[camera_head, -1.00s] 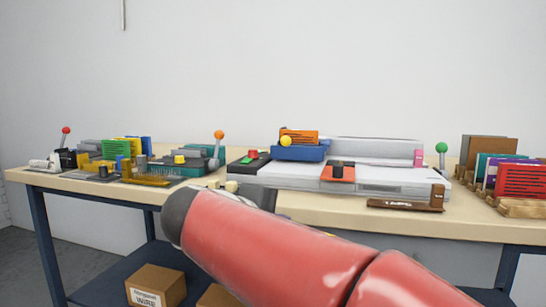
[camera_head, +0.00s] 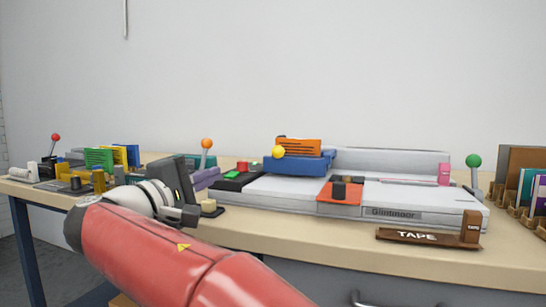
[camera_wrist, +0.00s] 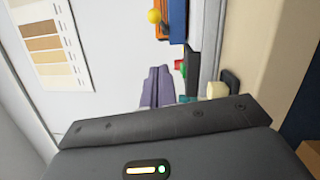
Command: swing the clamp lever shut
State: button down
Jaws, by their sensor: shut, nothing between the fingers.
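Several levers with ball knobs show in the head view, and I cannot tell for sure which is the clamp lever. An upright lever with an orange ball (camera_head: 207,143) stands just beyond my gripper. A lever with a green ball (camera_head: 474,161) stands at the right, and one with a red ball (camera_head: 55,137) at the far left. A yellow ball (camera_head: 278,152) sits at the blue block; it also shows in the wrist view (camera_wrist: 154,16). My gripper (camera_head: 180,178) is shut and empty over the bench's front left part.
A pale knob (camera_head: 209,206) on a dark base is close beside my gripper. The grey machine (camera_head: 270,195) fills the bench's middle. A brown tape holder (camera_head: 425,236) lies at the front, and card racks (camera_head: 525,190) stand at the right. A swatch chart (camera_wrist: 45,40) hangs on the wall.

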aim_at(278, 151)
dwell(0.3)
jog(key=x, duration=0.4)
jog(key=d+x, duration=0.1)
jog(key=x, duration=0.3)
jog(key=s+d+x, duration=0.1)
jog(key=x, duration=0.3)
jog(key=shift+s+r, duration=0.1)
jog(key=shift+r, duration=0.05)
jog(key=shift+d+r, duration=0.1)
jog(key=shift+d, duration=0.3)
jog(key=shift+b, duration=0.3)
